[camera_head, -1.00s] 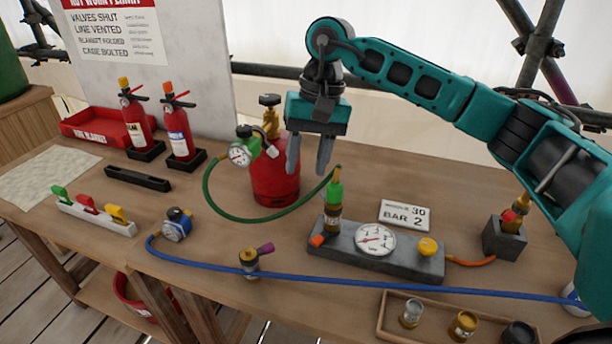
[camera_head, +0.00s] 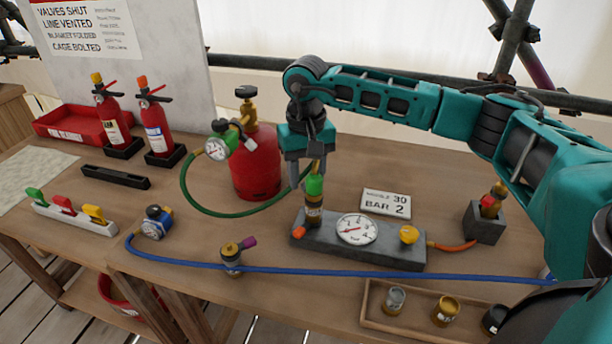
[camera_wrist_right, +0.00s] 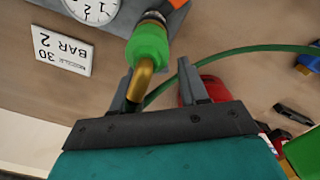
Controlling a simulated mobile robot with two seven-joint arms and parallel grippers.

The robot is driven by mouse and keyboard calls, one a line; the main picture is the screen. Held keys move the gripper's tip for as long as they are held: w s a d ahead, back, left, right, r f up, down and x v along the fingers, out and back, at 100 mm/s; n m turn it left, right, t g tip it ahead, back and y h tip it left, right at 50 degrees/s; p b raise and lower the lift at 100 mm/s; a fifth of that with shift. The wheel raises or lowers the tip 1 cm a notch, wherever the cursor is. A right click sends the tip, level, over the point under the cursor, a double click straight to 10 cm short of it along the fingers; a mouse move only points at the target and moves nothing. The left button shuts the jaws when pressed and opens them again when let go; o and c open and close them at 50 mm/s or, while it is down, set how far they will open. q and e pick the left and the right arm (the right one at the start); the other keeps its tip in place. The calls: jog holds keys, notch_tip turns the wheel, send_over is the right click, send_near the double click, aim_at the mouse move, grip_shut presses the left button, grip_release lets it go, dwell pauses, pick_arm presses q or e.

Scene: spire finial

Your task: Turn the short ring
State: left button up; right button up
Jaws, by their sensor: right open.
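A green ring (camera_head: 314,184) sits on an upright brass and dark fitting (camera_head: 314,210) at the left end of the grey gauge block (camera_head: 380,249). A bent brass stem rises from it. My right gripper (camera_head: 306,172) is open and points down at this fitting. In the right wrist view, the brass stem (camera_wrist_right: 143,78) lies between the open fingers (camera_wrist_right: 157,68), close to the left finger. The green ring (camera_wrist_right: 147,45) is just beyond the fingertips there. I cannot tell whether a finger touches the stem. No label names a short ring. My left gripper is not in view.
A red cylinder (camera_head: 257,165) with a green hose stands behind, left of the gripper. A blue hose (camera_head: 330,271) crosses the front. A brass fitting with a purple end (camera_head: 231,256) stands front left. A wooden tray (camera_head: 372,312) with small pots is front right. A sign (camera_head: 386,203) lies behind the block.

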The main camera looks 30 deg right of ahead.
jog(key=shift+f, duration=0.55)
